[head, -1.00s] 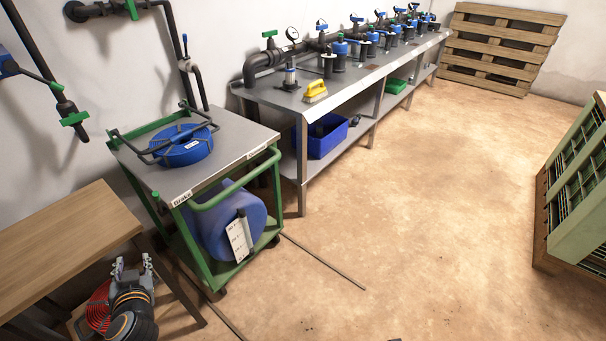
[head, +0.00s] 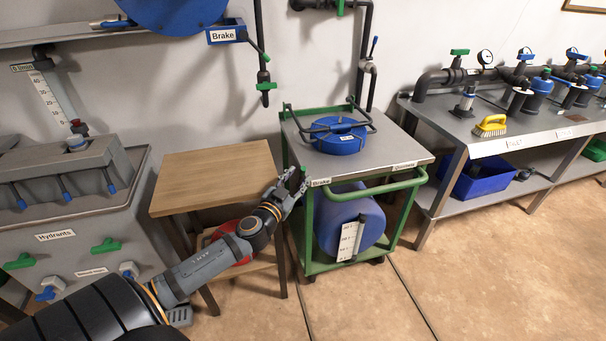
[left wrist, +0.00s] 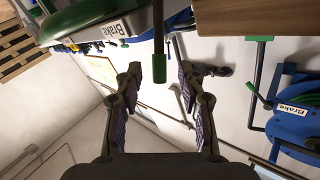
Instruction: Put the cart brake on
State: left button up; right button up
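The green-framed cart (head: 395,187) stands in the middle of the head view, with a "Brake" label (head: 320,182) at its front left corner. In the left wrist view, which is turned over, the label (left wrist: 112,29) shows near the top. Beside it a dark rod with a green grip, the brake lever (left wrist: 159,66), reaches between my fingers. My left gripper (head: 290,186) is at the cart's left front corner. It is open in the left wrist view (left wrist: 160,75), with gaps on both sides of the grip. My right gripper is out of view.
A blue reel (head: 338,138) lies on the cart top and a blue drum (head: 345,215) sits below. A wooden table (head: 215,170) stands left of the cart. A wall reel carries another "Brake" label (head: 224,35). The manifold bench (head: 520,130) is right; floor ahead is clear.

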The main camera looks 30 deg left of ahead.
aim_at(301, 173)
pick_arm(q)
jog(key=w, duration=0.2)
jog(key=shift+w+a+r+p, duration=0.15)
jog(key=shift+w+r+p, duration=0.1)
jog(key=shift+w+p, duration=0.1)
jog(key=shift+w+f, duration=0.15)
jog(key=shift+w, duration=0.3)
jog(key=shift+c, duration=0.4)
grip_shut()
